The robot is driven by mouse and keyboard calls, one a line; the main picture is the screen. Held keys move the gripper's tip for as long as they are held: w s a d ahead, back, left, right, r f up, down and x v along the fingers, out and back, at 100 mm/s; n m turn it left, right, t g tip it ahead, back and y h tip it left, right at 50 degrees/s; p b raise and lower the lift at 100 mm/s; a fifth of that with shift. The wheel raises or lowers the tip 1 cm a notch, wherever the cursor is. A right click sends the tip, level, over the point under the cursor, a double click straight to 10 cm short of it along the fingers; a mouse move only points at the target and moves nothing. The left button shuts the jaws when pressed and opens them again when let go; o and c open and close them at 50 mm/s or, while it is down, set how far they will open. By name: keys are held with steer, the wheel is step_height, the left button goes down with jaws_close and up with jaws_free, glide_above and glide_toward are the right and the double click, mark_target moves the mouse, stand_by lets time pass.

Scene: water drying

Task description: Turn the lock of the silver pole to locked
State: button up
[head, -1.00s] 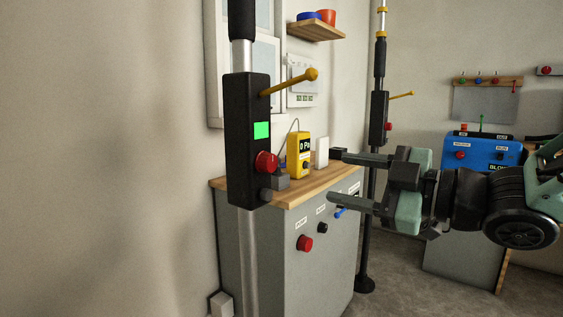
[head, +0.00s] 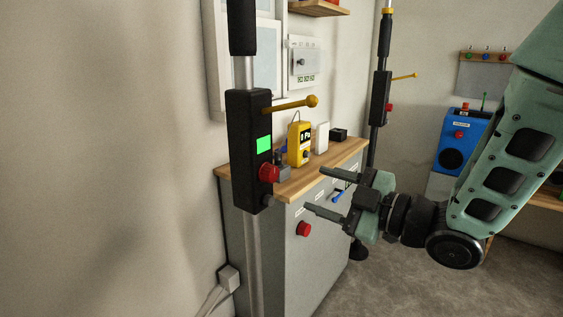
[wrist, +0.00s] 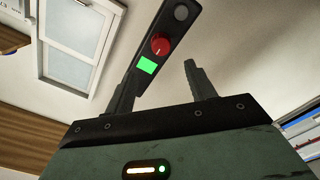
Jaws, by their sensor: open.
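The silver pole (head: 250,265) stands at the left in the head view, with a black box (head: 247,140) on it. The box carries a green lit square (head: 263,146), a red knob (head: 269,173), a dark round knob (head: 267,200) below it, and a yellow lever (head: 292,104) pointing right. My gripper (head: 314,200) is open and empty, to the right of the box and apart from it. In the wrist view the red knob (wrist: 161,44) and green square (wrist: 146,65) show beyond the open fingers (wrist: 158,82).
A grey cabinet (head: 290,255) with a wooden top stands behind the pole, holding a yellow meter (head: 299,146). A second, black pole with a similar box (head: 380,98) stands farther back. A blue machine (head: 455,150) is at the right. Floor is clear at lower right.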

mark_target(275, 175)
steer(key=p+x, duration=0.1)
steer(key=x, duration=0.9)
steer(key=shift+f+p, duration=0.1)
steer(key=shift+p, duration=0.3)
steer(key=c, duration=1)
